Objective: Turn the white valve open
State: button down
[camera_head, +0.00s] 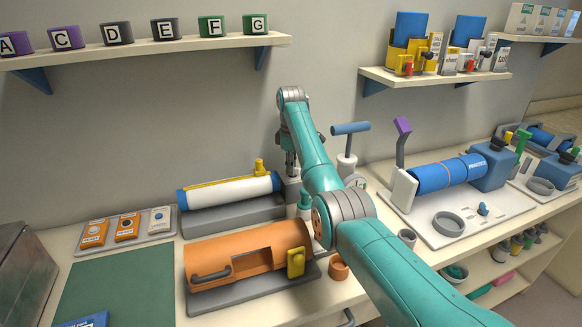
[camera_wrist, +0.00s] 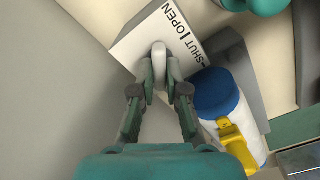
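In the wrist view, the white valve handle (camera_wrist: 159,52) stands on a pale block (camera_wrist: 140,45) lettered OPEN and SHUT. My gripper (camera_wrist: 159,68) reaches over the block, with one finger on each side of the handle. The fingers are drawn in close and look shut on it. The handle runs roughly up and down in this view; I cannot tell which mark it lines up with. In the head view, my gripper (camera_head: 291,168) points down at the back of the bench near the wall. The handle is hidden there by my gripper and arm.
A white cylinder with blue ends (camera_head: 230,190) and a yellow fitting (camera_head: 260,167) lies just left of my gripper. An orange slotted housing (camera_head: 245,250) lies in front. A blue T-handled pump (camera_head: 350,129) stands to the right. A wall shelf (camera_head: 150,46) hangs above left.

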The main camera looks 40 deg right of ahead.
jog(key=shift+m, duration=0.3)
jog(key=m, duration=0.5)
jog(key=shift+d, duration=0.15)
jog(key=shift+d+m, duration=0.1)
jog(key=shift+m, duration=2.6)
jog(key=c, duration=1.2)
grip_release()
notch_tip(320, 180, up, 8)
jog(key=shift+f, duration=0.2)
